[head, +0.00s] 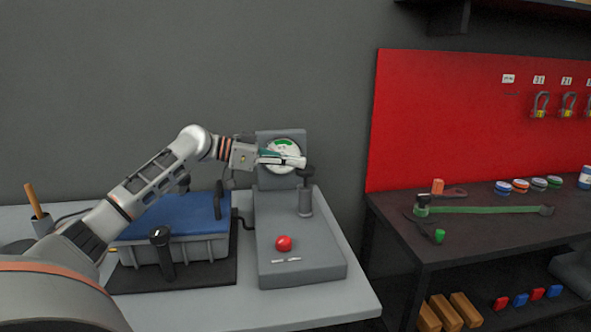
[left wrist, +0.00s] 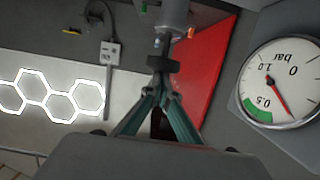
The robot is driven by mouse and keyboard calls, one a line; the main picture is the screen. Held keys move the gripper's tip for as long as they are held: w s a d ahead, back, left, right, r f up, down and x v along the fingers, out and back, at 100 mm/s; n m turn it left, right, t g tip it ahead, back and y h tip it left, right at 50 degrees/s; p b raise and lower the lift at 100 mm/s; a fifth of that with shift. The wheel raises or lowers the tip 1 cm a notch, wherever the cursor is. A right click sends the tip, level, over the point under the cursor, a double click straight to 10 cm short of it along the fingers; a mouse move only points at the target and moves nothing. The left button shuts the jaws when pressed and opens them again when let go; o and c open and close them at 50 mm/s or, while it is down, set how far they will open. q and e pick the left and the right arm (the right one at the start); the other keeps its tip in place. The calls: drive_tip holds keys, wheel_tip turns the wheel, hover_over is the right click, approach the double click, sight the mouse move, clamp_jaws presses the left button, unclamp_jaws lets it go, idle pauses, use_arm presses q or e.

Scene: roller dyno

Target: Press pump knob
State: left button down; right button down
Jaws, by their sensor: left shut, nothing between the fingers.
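The pump (head: 306,202) is a grey upright cylinder on the right of the grey console (head: 300,262). Its black knob (head: 306,171) sits on top. The left wrist view shows the black knob (left wrist: 163,63) on a thin rod that leads to the cylinder (left wrist: 175,12). My left gripper (head: 302,161) is shut and empty, its fingertips just above the knob. In the left wrist view its teal fingers (left wrist: 160,92) meet close to the knob; I cannot tell whether they touch it. The round gauge (left wrist: 285,85) has its red needle outside the green band. My right gripper is out of view.
The gauge panel (head: 280,140) stands right behind my left gripper. A red button (head: 284,243) is on the console's front. A blue-topped box (head: 180,235) with a black handle is to the left. A dark bench (head: 480,235) with tools stands at right.

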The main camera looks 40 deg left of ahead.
use_arm(q)
wheel_tip(320, 180, up, 6)
drive_tip(key=shift+r, duration=0.25)
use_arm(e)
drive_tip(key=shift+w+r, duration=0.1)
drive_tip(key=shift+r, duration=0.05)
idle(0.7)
